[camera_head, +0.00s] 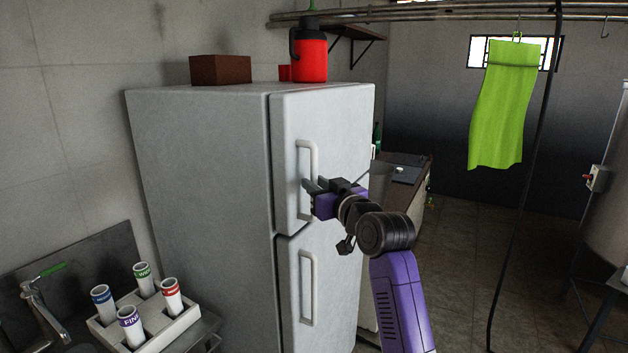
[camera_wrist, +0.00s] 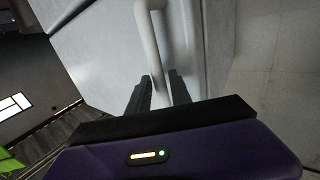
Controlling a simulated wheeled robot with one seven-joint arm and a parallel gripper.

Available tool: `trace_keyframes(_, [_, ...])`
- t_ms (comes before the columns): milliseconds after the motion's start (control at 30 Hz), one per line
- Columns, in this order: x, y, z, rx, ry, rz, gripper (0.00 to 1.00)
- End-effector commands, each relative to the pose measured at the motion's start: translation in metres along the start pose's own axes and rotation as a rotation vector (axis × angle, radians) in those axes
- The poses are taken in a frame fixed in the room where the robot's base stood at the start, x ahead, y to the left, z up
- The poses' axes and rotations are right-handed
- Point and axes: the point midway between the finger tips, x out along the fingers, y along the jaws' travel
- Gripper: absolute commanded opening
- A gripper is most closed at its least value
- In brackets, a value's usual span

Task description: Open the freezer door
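The freezer door (camera_head: 342,120) is the upper door of a grey-white fridge (camera_head: 200,170) and looks closed against the body. Its vertical white handle (camera_head: 313,155) is on the door's left side. My gripper (camera_head: 315,185) is at the lower part of this handle. In the wrist view the handle (camera_wrist: 150,35) runs down between my two dark fingers (camera_wrist: 161,85), one on each side with little gap, so my gripper looks shut on it. The exact contact is partly hidden by the fingers.
The lower fridge door (camera_head: 335,275) has its own handle (camera_head: 306,290) and looks closed. A red jug (camera_head: 310,60) and a brown box (camera_head: 220,70) stand on top. Floor (camera_head: 455,270) is open to the right.

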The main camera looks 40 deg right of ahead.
Motion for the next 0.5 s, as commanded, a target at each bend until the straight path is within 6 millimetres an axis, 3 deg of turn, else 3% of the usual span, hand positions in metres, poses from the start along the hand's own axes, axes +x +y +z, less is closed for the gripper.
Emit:
trace_keyframes(133, [0.0102,-0.0002,-0.0005,0.000,0.000,0.000,0.25])
trace_keyframes(433, [0.0120,-0.0002,0.0001,-0.001,0.001,0.000,0.25])
trace_keyframes(500, [0.0119,-0.0002,0.0001,-0.001,0.001,0.000,0.11])
